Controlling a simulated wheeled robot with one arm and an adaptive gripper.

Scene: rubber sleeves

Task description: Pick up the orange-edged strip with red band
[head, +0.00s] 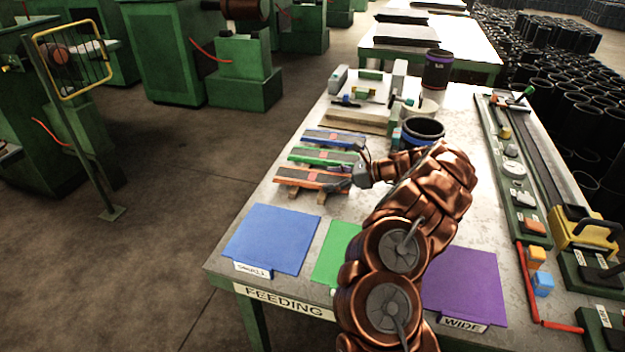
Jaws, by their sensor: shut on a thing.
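The orange-edged strip (300,177) has a dark top with a red band near its middle. It lies nearest of three parallel strips, over small wooden supports on the table. My gripper (342,186) is at the right end of this strip and is shut on it. The fingertips are small and dark here, and the strip's right end is partly hidden by them. The strip sits level with its neighbours; I cannot tell whether it is clear of its supports.
A green-edged strip (322,157) and a blue-edged strip (333,138) lie just behind. Blue (270,238), green (333,250) and purple (465,280) mats are in front. A dark ring-shaped sleeve (422,130) stands behind my arm. A long rail fixture (515,170) runs along the right.

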